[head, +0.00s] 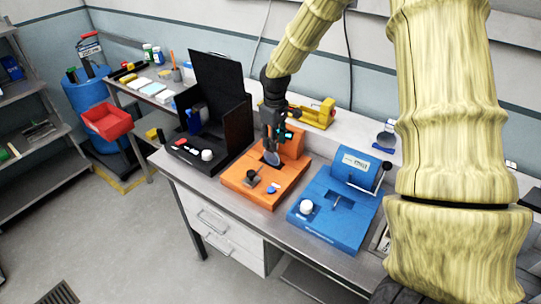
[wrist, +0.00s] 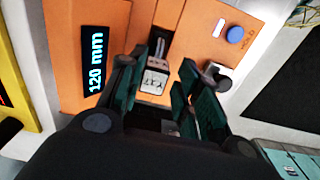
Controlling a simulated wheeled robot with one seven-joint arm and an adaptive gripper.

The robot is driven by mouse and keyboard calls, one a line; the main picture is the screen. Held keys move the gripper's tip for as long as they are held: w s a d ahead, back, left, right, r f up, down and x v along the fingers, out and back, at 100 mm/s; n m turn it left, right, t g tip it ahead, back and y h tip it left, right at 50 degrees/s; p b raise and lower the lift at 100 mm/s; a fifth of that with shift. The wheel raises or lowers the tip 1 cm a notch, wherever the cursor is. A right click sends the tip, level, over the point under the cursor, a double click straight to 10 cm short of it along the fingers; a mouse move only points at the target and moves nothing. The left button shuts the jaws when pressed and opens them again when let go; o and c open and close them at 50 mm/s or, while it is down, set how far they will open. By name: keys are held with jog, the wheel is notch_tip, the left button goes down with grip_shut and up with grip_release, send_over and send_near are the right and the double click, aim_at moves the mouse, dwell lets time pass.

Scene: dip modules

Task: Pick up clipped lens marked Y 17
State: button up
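A grey round lens (head: 271,158) stands at the orange module (head: 250,187) on the bench, just below my gripper (head: 272,142). In the wrist view a small pale metal clip (wrist: 154,80) with dark marks sits in a slot of the orange module (wrist: 68,30). I cannot read the marks as Y 17. My gripper (wrist: 160,100) has its two dark green-padded fingers apart, one on each side of the clip in the picture. The clip appears beyond the fingertips, and I see no contact. The lens disc cannot be made out in the wrist view.
The orange module has a display (wrist: 95,60) reading 120 mm and a blue button (wrist: 235,35). A blue module (head: 335,215) with a crank stands to the right. A black open box (head: 215,125) stands to the left, and a yellow device (head: 315,113) behind.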

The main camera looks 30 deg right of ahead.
aim_at(272, 165)
jog(key=shift+d+f, duration=0.1)
jog(key=shift+f, duration=0.25)
jog(key=w+f, duration=0.2)
jog(key=shift+w+f, duration=0.15)
jog(key=shift+f, duration=0.15)
jog(key=shift+s+f+p, duration=0.15)
jog(key=shift+s+p, duration=0.05)
jog(key=shift+p, duration=0.15)
jog(key=shift+s+f+p, duration=0.35)
jog(key=shift+s+f, duration=0.2)
jog(key=shift+f, duration=0.05)
jog(key=shift+w+f+p, duration=0.15)
jog(key=shift+w+f, duration=0.05)
jog(key=shift+f, duration=0.6)
jog(key=shift+w+f+p, duration=0.15)
jog(key=shift+w+f, duration=0.05)
jog(key=shift+f, duration=0.55)
jog(key=shift+s+r, duration=0.1)
jog(key=shift+s, duration=0.15)
jog(key=shift+w, duration=0.15)
jog(key=c, duration=0.6)
grip_shut()
